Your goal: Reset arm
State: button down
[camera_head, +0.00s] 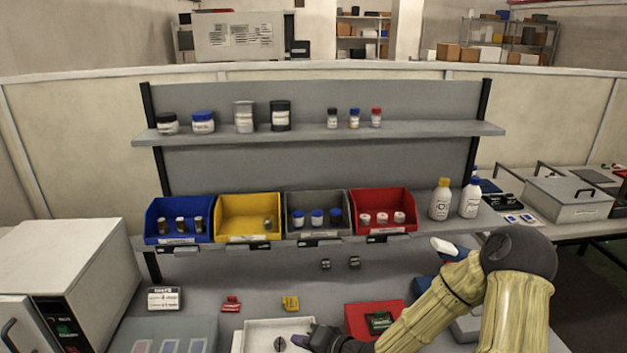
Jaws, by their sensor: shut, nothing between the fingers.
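My arm reaches in from the lower right, and my gripper (304,342) is low at the bottom of the view. It is shut and holds nothing. It is over the right part of a white tray-like box (262,327) on the bench. A small dark round object (280,343) lies on that box, just left of the fingertips. I cannot tell whether the fingers touch it. The lower end of the box is cut off by the picture edge.
Blue (154,231), yellow (223,229), grey (293,229) and red (362,229) bins with small vials stand on the lower shelf (470,228). Two bottles (440,200) stand right of them. A white machine (80,270) is at left. A red case (362,318) is beside my forearm.

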jog(key=d+h, duration=0.1)
jog(key=s+d+f+n+g+h, duration=0.1)
jog(key=d, duration=0.1)
jog(key=s+d+n+g+h, duration=0.1)
jog(key=d+h, duration=0.1)
jog(key=shift+s+f+p, duration=0.15)
jog(key=shift+f+p, duration=0.05)
jog(key=shift+p, duration=0.1)
jog(key=s+d+r+n+g+h+p, duration=0.1)
jog(key=s+d+r+g+h, duration=0.2)
jog(key=s+d+r, duration=0.9)
jog(key=d+h, duration=0.1)
jog(key=h, duration=0.2)
jog(key=shift+n, duration=0.4)
